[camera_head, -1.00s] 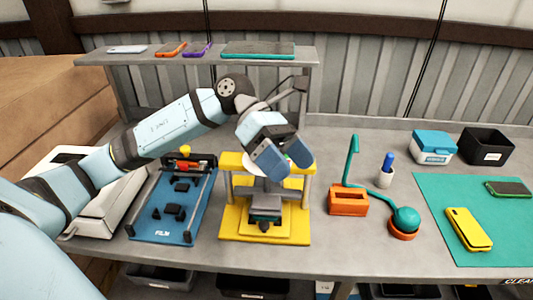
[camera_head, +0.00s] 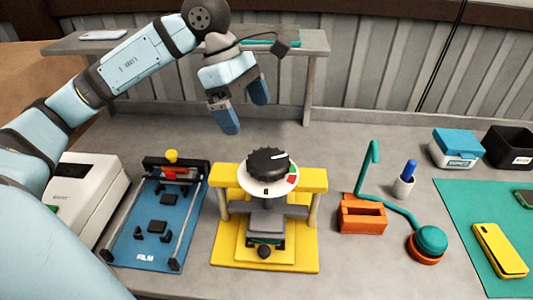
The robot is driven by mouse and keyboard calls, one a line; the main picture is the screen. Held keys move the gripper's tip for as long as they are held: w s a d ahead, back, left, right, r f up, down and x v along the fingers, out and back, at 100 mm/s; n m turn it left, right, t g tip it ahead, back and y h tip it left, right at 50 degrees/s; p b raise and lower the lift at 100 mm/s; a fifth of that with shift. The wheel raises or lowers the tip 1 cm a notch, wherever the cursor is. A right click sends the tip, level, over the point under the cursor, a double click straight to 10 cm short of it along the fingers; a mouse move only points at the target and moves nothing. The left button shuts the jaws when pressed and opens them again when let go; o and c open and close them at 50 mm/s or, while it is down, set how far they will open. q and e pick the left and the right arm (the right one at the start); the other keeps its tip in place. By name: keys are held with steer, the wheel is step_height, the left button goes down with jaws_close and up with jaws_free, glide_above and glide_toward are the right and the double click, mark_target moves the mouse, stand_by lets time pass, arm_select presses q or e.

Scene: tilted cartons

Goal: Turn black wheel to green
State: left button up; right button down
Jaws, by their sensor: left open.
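The black wheel (camera_head: 269,162) sits on a white round dial (camera_head: 268,187) on top of the yellow press frame (camera_head: 227,178). A white pointer line on the wheel points to the right and slightly up. A green mark (camera_head: 294,169) and a red mark (camera_head: 291,179) show on the right side of the dial, and a small black mark shows at its front. My left gripper (camera_head: 246,117) is open and empty, above and behind the wheel, up and left of it in the view, clear of it. My right gripper is not in view.
The blue film fixture (camera_head: 186,214) stands left of the press, with a white box (camera_head: 88,190) beyond it. An orange block (camera_head: 362,217) with a teal rod and a teal knob (camera_head: 431,238) stand to the right. The shelf (camera_head: 313,50) is behind.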

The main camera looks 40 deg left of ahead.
mark_target(267, 159)
arm_select(q)
steer(key=x, duration=1)
steer(key=shift+x, duration=0.8)
steer(key=shift+w, duration=0.1)
steer(key=shift+c, duration=0.5)
steer(key=c, duration=0.5)
steer(key=shift+f+m+b, duration=0.15)
steer(key=shift+m+b, duration=0.15)
steer(key=shift+b, duration=0.2)
steer(key=shift+r, duration=0.2)
steer(key=o, duration=0.6)
